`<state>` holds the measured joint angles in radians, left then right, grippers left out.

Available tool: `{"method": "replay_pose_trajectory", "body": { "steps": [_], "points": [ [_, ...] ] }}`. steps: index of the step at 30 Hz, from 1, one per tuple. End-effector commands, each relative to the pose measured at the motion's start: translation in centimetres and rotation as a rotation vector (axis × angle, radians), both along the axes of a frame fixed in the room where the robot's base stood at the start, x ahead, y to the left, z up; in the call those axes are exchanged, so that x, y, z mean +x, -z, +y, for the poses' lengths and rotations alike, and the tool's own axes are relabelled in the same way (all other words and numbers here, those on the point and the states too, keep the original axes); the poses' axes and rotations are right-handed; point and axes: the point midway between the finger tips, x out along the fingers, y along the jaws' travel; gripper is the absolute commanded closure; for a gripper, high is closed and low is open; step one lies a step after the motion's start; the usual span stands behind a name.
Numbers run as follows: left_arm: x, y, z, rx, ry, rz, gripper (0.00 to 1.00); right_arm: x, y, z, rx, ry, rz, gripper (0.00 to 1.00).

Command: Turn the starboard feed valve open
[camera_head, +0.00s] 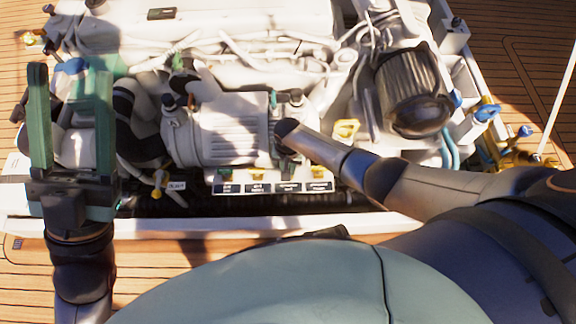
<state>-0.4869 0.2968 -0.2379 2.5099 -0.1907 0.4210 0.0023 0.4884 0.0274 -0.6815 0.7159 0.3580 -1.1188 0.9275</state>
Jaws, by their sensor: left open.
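My left gripper (70,80) is upright at the left, its two green fingers wide apart and empty. It is in front of the engine's left side. A blue handle (70,66) shows behind and between its fingers; I see no contact. Another blue handle (487,112) is on brass fittings at the right edge of the hatch. A small yellow fitting (158,183) with a white tag is right of my left gripper. I cannot read which is the starboard feed valve. My right arm reaches in from the right to the engine's middle; its gripper is mostly hidden.
The white engine (230,135) fills the hatch, with hoses and a dark ribbed cylinder (412,90) at the right. A row of dark labels (258,188) lies along the front. The pale hatch edge (180,228) and wooden deck (30,275) are nearer.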

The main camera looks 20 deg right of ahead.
Motion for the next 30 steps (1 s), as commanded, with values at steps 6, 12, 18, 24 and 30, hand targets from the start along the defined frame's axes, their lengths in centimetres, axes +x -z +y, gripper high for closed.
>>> {"method": "replay_pose_trajectory", "body": {
  "steps": [6, 12, 18, 24, 30],
  "points": [
    [0.01, -0.31, 0.07, 0.005, -0.005, -0.001, 0.43, -0.08, -0.02, 0.01, -0.001, -0.124, 0.003, 1.0],
    [0.01, -0.37, 0.09, 0.007, -0.007, 0.0, 0.43, -0.06, 0.02, -0.01, 0.0, -0.189, 0.001, 1.0],
    [0.01, -0.36, 0.09, 0.009, -0.007, 0.001, 0.43, -0.04, 0.05, -0.04, -0.001, -0.212, 0.002, 1.0],
    [0.01, -0.34, 0.1, 0.009, -0.008, 0.001, 0.43, -0.03, 0.05, -0.04, -0.002, -0.213, 0.001, 1.0],
    [0.02, -0.33, 0.09, 0.009, -0.008, 0.001, 0.43, -0.02, 0.05, -0.04, -0.002, -0.213, 0.001, 0.71]
  ]
}}
